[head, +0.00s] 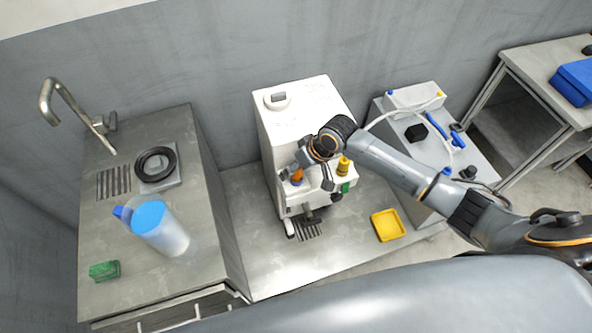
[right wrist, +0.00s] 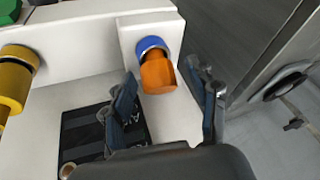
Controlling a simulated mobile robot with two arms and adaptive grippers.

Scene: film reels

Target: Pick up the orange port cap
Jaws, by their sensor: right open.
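The orange port cap (head: 297,177) sits on the front of the white machine (head: 290,125) in the head view. In the right wrist view the orange port cap (right wrist: 158,75) is on a blue ring (right wrist: 150,46). My right gripper (head: 291,171) is at the machine's front, close to the cap. In the right wrist view its two fingers (right wrist: 163,80) are open, one on each side of the cap. A gap shows on both sides, wider on the right. How deep the cap lies between the fingertips is hard to tell. My left gripper is out of view.
A yellow cap (head: 344,165) and a green part (head: 345,187) are on the same machine, right of the orange cap. A yellow tray (head: 388,225) lies on the steel surface. The sink counter with a blue-lidded jug (head: 160,228) stands left.

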